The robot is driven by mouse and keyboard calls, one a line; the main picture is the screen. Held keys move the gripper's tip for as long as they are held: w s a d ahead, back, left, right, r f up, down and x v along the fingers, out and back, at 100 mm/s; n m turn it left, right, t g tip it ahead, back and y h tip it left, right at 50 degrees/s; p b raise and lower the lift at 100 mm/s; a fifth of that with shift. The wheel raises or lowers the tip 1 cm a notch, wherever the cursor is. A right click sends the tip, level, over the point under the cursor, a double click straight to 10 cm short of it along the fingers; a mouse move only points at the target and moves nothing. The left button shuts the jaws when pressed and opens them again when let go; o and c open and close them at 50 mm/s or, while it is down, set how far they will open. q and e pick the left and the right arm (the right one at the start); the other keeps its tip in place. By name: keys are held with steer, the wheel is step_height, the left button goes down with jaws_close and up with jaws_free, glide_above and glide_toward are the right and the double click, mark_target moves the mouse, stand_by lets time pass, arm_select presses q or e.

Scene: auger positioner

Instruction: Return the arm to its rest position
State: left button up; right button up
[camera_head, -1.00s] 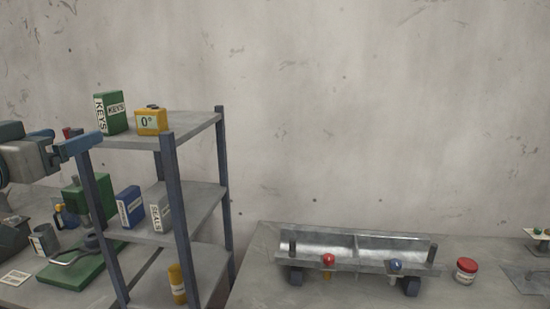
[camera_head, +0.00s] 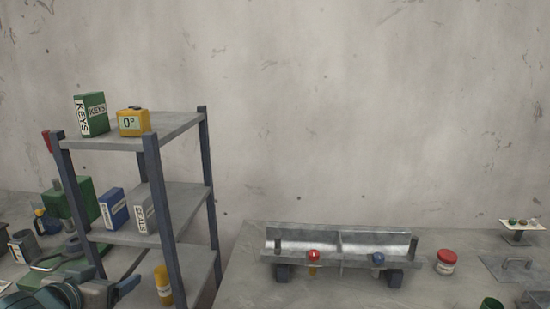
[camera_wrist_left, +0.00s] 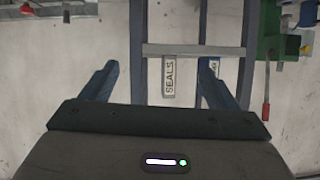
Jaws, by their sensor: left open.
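My left gripper (camera_head: 124,286) is low at the left of the head view, in front of the lower part of the shelf rack (camera_head: 152,190). In the left wrist view its two fingers (camera_wrist_left: 158,72) stand wide apart with nothing between them. My right gripper does not show.
A metal trough (camera_head: 340,244) and a red-lidded jar (camera_head: 446,262) stand on the right table.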

arm_select(q)
steer(key=s+d+f+g, duration=0.15)
steer(key=s+f, duration=0.25)
steer(key=f, duration=0.4)
steer(key=s+d+f+g, duration=0.15)
steer(key=s+f, duration=0.25)
steer(key=f, duration=0.4)
steer(key=s+d+f+g+y, duration=0.1)
steer(key=s+d+f+g, duration=0.15)
steer(key=s+f, duration=0.5)
steer(key=s+d+f+g, duration=0.1)
steer(key=s+f+g, duration=0.3)
steer(key=s+f, duration=0.4)
step_height(320, 180, down, 30)
steer(key=a+g+b, duration=0.1)
steer(key=a+b, duration=0.2)
steer(key=s+a+f+g+b, duration=0.1)
steer(key=s+f+b, duration=0.1)
steer(key=s+f, duration=1.6)
step_height(320, 180, down, 5)
steer(key=shift+s+n+b, duration=0.4)
